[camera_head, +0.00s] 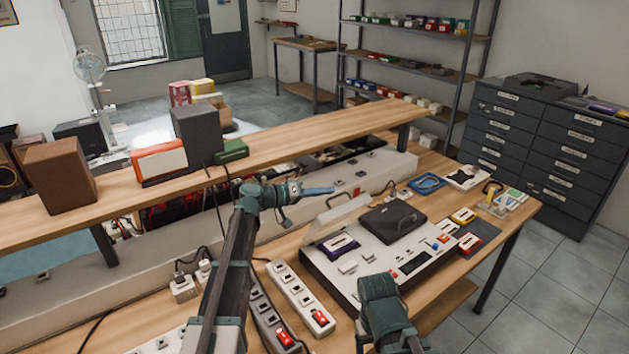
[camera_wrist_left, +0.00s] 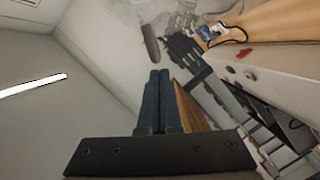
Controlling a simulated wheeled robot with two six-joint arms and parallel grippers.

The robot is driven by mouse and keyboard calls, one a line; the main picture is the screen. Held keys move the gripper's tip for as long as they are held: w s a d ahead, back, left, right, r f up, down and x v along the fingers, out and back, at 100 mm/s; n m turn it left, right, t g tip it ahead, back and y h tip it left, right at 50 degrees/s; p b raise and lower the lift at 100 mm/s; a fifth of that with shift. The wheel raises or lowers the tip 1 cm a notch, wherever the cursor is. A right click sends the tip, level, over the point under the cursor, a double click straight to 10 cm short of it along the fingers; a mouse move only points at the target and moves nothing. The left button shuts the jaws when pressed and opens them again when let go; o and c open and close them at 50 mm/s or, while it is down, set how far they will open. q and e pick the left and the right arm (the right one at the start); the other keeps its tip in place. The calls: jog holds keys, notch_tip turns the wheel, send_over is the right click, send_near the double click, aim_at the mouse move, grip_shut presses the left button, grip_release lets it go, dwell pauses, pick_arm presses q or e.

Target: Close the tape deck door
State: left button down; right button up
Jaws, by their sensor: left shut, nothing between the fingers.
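The tape deck (camera_head: 372,262) is a wide, flat unit with a pale top panel and dark front, lying on the workbench. Its door looks like the clear, pale-edged flap (camera_head: 336,217) standing up and tilted at the deck's left rear. A purple cassette (camera_head: 338,246) lies below the flap. My left gripper (camera_head: 330,190) is shut and empty, above and behind the flap, apparently apart from it.
A black case (camera_head: 392,220) sits on the deck's rear. Power strips (camera_head: 300,296) lie left of the deck. Small coloured boxes (camera_head: 464,216) lie at its right. A raised wooden shelf (camera_head: 300,138) runs behind. Dark drawers (camera_head: 545,145) stand at the right.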

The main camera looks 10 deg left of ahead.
pick_arm(q)
jog(key=shift+s+d+f+m+t+y+b, duration=0.35)
jog(key=shift+s+d+f+m+y+b, duration=0.2)
jog(key=shift+s+d+f+m+b, duration=1.25)
jog(key=shift+s+d+f+m+t+y+b, duration=0.5)
jog(key=shift+s+d+f+m+b, duration=0.9)
jog(key=shift+s+d+f, duration=0.85)
jog(key=shift+s+d+f+m+t+y+b, duration=0.25)
jog(key=shift+s+d+f+m+y+b, duration=0.4)
jog(key=shift+s+d+f+m+b, duration=1)
jog(key=shift+s+d+f+n, duration=0.3)
jog(key=shift+d+f+n, duration=0.05)
jog(key=p+v, duration=0.1)
jog(key=v, duration=0.6)
jog(key=shift+s+a, duration=0.15)
